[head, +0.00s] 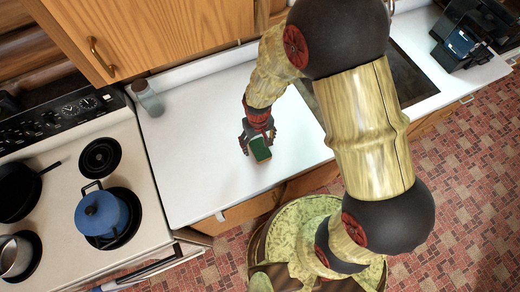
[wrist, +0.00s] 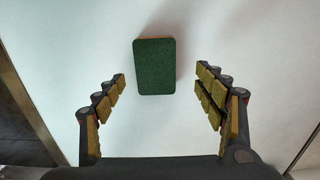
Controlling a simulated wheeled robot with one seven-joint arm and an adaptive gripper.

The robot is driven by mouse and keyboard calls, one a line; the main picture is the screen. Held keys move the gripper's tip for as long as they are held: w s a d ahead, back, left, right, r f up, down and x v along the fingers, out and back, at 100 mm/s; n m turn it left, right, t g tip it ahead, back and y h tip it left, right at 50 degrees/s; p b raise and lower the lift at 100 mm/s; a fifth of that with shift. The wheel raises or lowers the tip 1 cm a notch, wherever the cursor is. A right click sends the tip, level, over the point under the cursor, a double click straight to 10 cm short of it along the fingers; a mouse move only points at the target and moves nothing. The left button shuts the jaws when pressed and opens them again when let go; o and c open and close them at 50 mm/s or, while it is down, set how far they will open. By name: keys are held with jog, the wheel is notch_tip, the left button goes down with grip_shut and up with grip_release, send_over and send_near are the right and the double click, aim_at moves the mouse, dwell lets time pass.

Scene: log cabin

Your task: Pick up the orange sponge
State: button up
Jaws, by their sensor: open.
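The sponge (wrist: 154,66) lies on the white countertop, with a dark green top face and a thin orange edge showing along its far side in the wrist view. In the head view the sponge (head: 260,149) shows right at the gripper's fingertips, green with a lighter edge. My gripper (wrist: 161,80) is open, with one finger on each side of the sponge's line and clear gaps to both. The sponge sits around and slightly beyond the fingertips. In the head view my gripper (head: 257,137) points down over the counter, partly covering the sponge's far end.
The white countertop (head: 195,150) around the sponge is mostly clear. A glass jar (head: 147,97) stands at its back left. A stove with a blue pot (head: 101,213) is to the left. A sink (head: 405,78) and a dark coffee machine (head: 467,45) are to the right. A wooden cabinet (head: 150,35) hangs above.

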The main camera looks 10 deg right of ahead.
aim_at(260, 149)
jog(key=shift+w+d+f, duration=0.1)
jog(key=shift+d+f, duration=0.05)
jog(key=shift+f, duration=1.2)
jog(key=shift+w+d+f, duration=0.1)
jog(key=shift+d+f, duration=0.05)
jog(key=shift+f, duration=1.2)
jog(key=shift+c, duration=1.4)
jog(key=c, duration=0.6)
jog(key=shift+r, duration=0.15)
jog(key=shift+r, duration=0.55)
jog(key=s+r, duration=0.1)
jog(key=r, duration=0.1)
jog(key=s+d+r, duration=0.1)
jog(key=s+r, duration=0.1)
jog(key=r, duration=0.1)
jog(key=s+r, duration=0.1)
jog(key=r, duration=0.1)
jog(key=shift+s+d+r, duration=0.15)
jog(key=shift+s+r, duration=0.1)
jog(key=s+d+r, duration=0.1)
jog(key=s, duration=0.2)
jog(key=s+r, duration=0.1)
jog(key=s, duration=0.2)
jog(key=s+d+r, duration=0.1)
jog(key=s+r, duration=0.1)
jog(key=s, duration=0.1)
jog(key=shift+d+r, duration=0.1)
jog(key=shift+d, duration=0.2)
